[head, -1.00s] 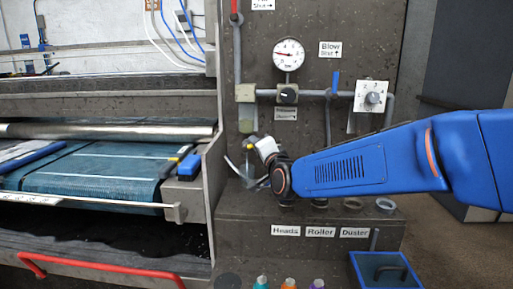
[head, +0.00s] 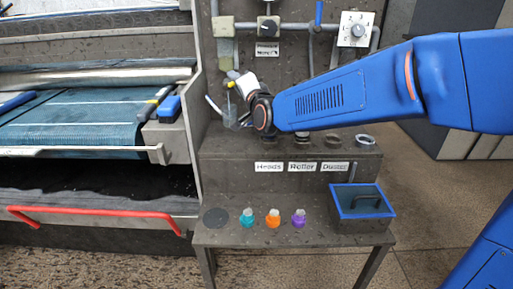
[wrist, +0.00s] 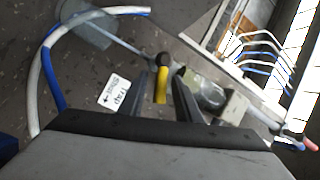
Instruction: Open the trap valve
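The trap valve's yellow lever (wrist: 161,86) shows in the wrist view, with a dark round end, beside a white label reading "Trap" (wrist: 114,92). A small yellow bit of it (head: 231,84) shows in the head view, left of my wrist. My gripper (wrist: 162,82) is open, with one dark finger on each side of the lever and a gap visible on both sides. Whether the fingertips reach past the lever is unclear. In the head view my wrist hides most of the valve.
A grey bench (head: 215,236) holds teal, orange and purple bottles (head: 272,219) and a blue-rimmed box (head: 361,201). A labelled ledge (head: 230,165) lies under my arm. A roller machine with a blue rug (head: 80,128) stands left. White and blue hoses (wrist: 47,70) cross the wrist view.

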